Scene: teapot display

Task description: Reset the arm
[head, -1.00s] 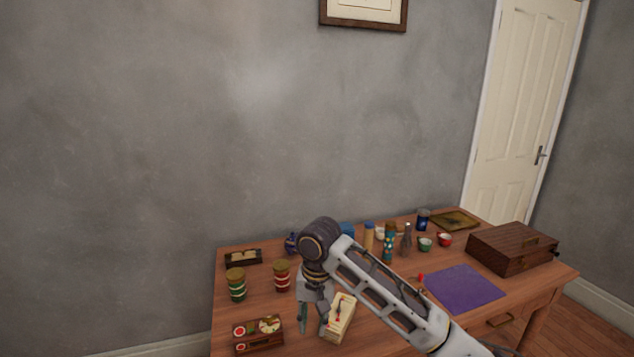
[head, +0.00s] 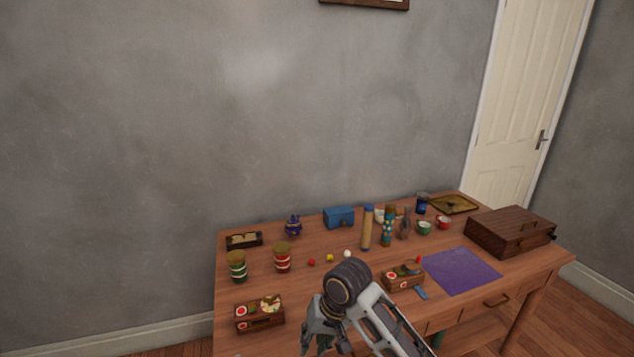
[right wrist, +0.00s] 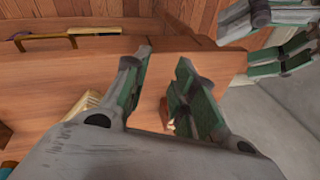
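My right gripper (head: 322,342) hangs over the front of the wooden table (head: 320,288) at the bottom of the head view. In the right wrist view its two green-padded fingers (right wrist: 163,80) stand apart with nothing between the tips. A small reddish-brown thing (right wrist: 169,117) shows beyond them, partly hidden by the right finger. My left gripper (right wrist: 262,42) shows at the upper right of the right wrist view, its green-padded fingers apart and empty. It is outside the head view.
Striped jars (head: 282,258), a wooden box with round discs (head: 260,314), a blue box (head: 339,217), and a purple mat (head: 461,271) are on the table. A brown case (head: 510,232) stands at the right. A cream block (right wrist: 84,106) lies under the gripper.

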